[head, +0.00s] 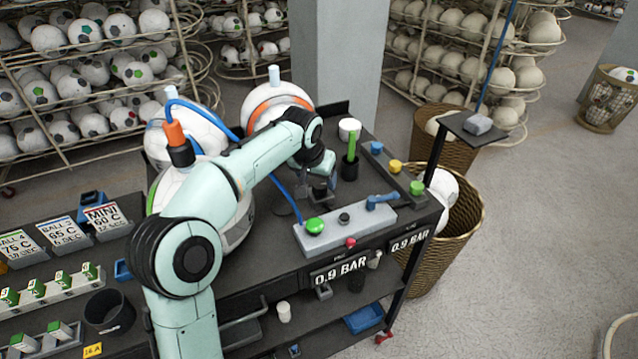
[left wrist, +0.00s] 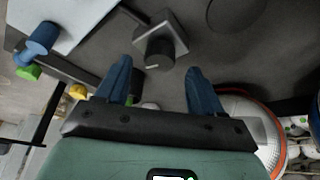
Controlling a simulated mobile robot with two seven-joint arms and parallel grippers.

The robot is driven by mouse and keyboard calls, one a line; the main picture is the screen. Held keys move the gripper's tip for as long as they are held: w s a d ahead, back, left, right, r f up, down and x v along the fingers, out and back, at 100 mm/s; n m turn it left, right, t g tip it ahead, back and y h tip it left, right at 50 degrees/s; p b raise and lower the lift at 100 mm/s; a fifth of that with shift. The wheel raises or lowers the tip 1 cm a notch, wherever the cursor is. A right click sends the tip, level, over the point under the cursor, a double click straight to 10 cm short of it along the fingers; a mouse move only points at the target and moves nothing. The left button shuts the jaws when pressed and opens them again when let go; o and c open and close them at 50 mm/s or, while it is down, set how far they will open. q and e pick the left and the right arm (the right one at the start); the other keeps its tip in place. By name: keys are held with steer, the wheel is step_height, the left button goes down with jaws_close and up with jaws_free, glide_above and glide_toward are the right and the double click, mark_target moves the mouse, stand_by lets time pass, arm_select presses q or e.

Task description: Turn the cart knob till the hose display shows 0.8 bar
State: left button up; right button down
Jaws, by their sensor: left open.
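The cart knob (left wrist: 160,52) is a dark round knob with a pale index line on a grey square block (left wrist: 172,28). It lies between and beyond my spread blue fingertips in the left wrist view, with no contact visible. In the head view my left gripper (head: 319,193) hangs over the cart top and hides most of the knob. My left gripper (left wrist: 160,85) is open and empty. Two displays on the cart's front edge, the left one (head: 340,271) and the right one (head: 409,241), both read 0.9 BAR. Their small labels are too small to read surely. My right gripper is out of view.
Beside the gripper lies a grey panel (head: 330,238) with a green button (head: 315,226) and a blue lever (head: 382,201). Yellow (head: 395,166) and green (head: 417,187) pieces stand on the right rail. White balls crowd the cart's left side. A wicker basket (head: 470,225) stands right.

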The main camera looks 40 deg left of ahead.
mark_target(320, 188)
arm_select(q)
steer(key=shift+x, duration=1.35)
steer(key=c, duration=1.1)
steer(key=shift+o, duration=0.2)
steer(key=shift+d+n, duration=0.1)
steer(key=shift+n, duration=0.2)
steer(key=shift+w+d+r+n+y, duration=0.1)
steer(key=shift+n+y, duration=0.4)
steer(key=shift+n, duration=0.6)
steer(key=shift+n+g+y+p, duration=0.3)
steer(key=shift+n+g+y, duration=0.2)
steer(key=shift+n, duration=1)
